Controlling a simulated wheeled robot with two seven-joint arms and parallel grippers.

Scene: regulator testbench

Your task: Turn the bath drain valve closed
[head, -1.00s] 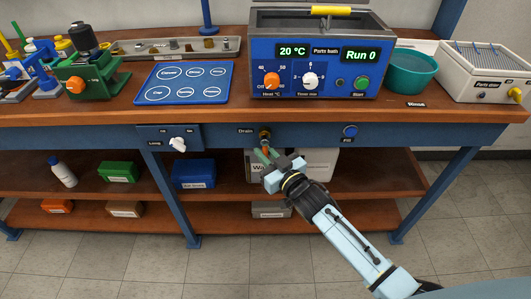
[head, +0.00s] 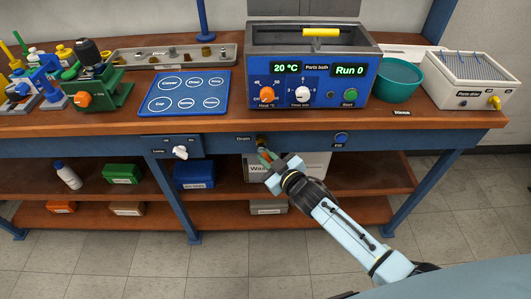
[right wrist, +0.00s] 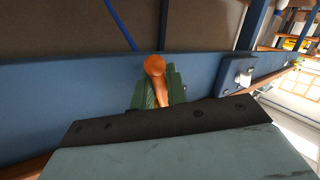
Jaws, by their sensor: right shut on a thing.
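The bath drain valve (head: 261,140) sits on the blue front rail of the bench, beside the "Drain" label (head: 243,139). In the head view my right gripper (head: 266,156) reaches up to it from below and hides most of its handle. In the right wrist view the orange valve handle (right wrist: 155,68) with its rounded end lies between the green fingers of my right gripper (right wrist: 158,88), which are shut on it. How far the valve is turned is hard to tell. My left gripper is not in view.
The parts bath (head: 308,65) stands on the bench above the valve. The blue "Fill" knob (head: 341,138) is to the right on the rail, and the white lamp switch (head: 180,152) to the left. A white container (head: 303,166) sits on the shelf behind my gripper.

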